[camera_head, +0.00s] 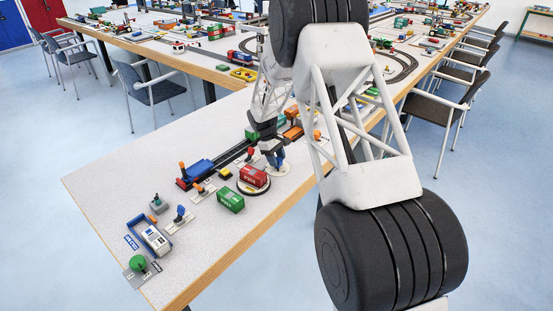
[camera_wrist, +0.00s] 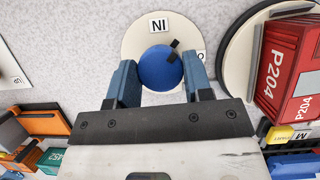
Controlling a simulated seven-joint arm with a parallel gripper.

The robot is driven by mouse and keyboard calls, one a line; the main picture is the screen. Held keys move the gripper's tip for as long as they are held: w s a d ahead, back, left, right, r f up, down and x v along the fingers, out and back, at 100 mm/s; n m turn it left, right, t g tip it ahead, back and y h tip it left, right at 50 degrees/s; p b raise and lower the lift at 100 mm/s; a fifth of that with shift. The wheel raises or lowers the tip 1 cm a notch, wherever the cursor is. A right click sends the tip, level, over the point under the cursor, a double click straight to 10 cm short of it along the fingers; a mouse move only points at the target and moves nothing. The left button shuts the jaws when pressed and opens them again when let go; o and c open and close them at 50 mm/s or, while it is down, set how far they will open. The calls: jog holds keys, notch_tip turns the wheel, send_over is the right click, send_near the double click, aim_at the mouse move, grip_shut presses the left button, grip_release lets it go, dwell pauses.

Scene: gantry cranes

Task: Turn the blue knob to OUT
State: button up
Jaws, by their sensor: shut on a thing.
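The blue knob (camera_wrist: 160,69) sits on a round cream plate (camera_wrist: 133,40) in the wrist view. Its black pointer (camera_wrist: 174,45) points up and to the right, between the IN label (camera_wrist: 159,25) and a second label (camera_wrist: 200,56) at the right. That second label is mostly covered by my right finger; only an "O" shows. My gripper (camera_wrist: 159,66) has its two blue fingers on either side of the knob and is shut on it. In the head view my gripper (camera_head: 274,158) is down at the plate, and the knob is hidden.
A red P204 container (camera_wrist: 288,72) on a round turntable (camera_wrist: 238,65) stands close on the right. A green container (camera_head: 230,200), a blue wagon (camera_head: 198,172) and a green knob (camera_head: 138,263) are on the same table. The table's front right edge is clear.

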jog(key=m+y, duration=0.1)
jog(key=m, duration=0.1)
jog(key=m+g, duration=0.1)
jog(key=m, duration=0.2)
jog(key=shift+d+m+y, duration=0.1)
jog(key=shift+m+y, duration=0.2)
jog(key=shift+y, duration=0.1)
jog(key=shift+m+g+y, duration=0.3)
jog(key=shift+m+y, duration=0.5)
jog(key=shift+m, duration=1.2)
jog(key=o, duration=0.9)
jog(key=shift+v, duration=3.9)
jog(key=shift+r, duration=0.1)
